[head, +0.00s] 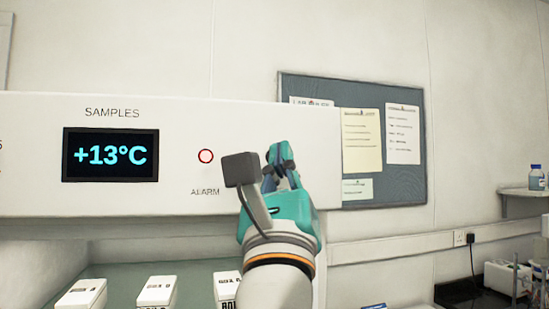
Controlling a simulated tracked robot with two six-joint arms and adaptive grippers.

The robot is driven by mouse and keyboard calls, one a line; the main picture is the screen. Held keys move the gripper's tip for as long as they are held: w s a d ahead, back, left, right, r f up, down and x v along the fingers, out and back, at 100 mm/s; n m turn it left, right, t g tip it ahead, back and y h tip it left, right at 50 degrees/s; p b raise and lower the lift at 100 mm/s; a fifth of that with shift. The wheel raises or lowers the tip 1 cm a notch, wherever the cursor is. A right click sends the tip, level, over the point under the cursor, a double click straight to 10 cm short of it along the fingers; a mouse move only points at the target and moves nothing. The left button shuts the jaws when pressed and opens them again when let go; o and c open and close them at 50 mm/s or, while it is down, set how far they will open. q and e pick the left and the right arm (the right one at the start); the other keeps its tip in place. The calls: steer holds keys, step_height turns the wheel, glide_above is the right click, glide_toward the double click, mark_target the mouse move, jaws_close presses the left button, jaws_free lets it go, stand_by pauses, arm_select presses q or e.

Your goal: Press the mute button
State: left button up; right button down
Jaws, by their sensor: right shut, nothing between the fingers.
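A white front panel (331,122) spans the left and middle of the head view. It carries a display (110,155) reading "+13°C" under the word "SAMPLES". No mute button shows; the panel area behind my right gripper is hidden. My right gripper (280,153) is shut and empty, raised in front of the panel's right part. I cannot tell whether its fingertips touch the panel. My left gripper is not in view.
White labelled boxes (157,291) stand below the panel. A grey pinboard (375,95) with papers hangs on the wall behind. At the far right, a shelf (524,192) holds a blue-capped bottle (537,178), and a dark counter (475,297) lies lower down.

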steer(key=shift+w, duration=0.2)
steer(key=shift+w+a, duration=0.1)
steer(key=shift+w, duration=0.1)
steer(key=shift+w+a+r, duration=0.1)
steer(key=shift+w+a, duration=0.05)
steer(key=shift+w, duration=0.2)
stand_by(0.7)
steer(key=shift+s+b, duration=0.1)
steer(key=shift+b, duration=0.2)
steer(key=shift+s+b, duration=0.3)
steer(key=shift+b, duration=0.05)
steer(key=shift+s+d, duration=0.25)
steer(key=shift+s, duration=0.1)
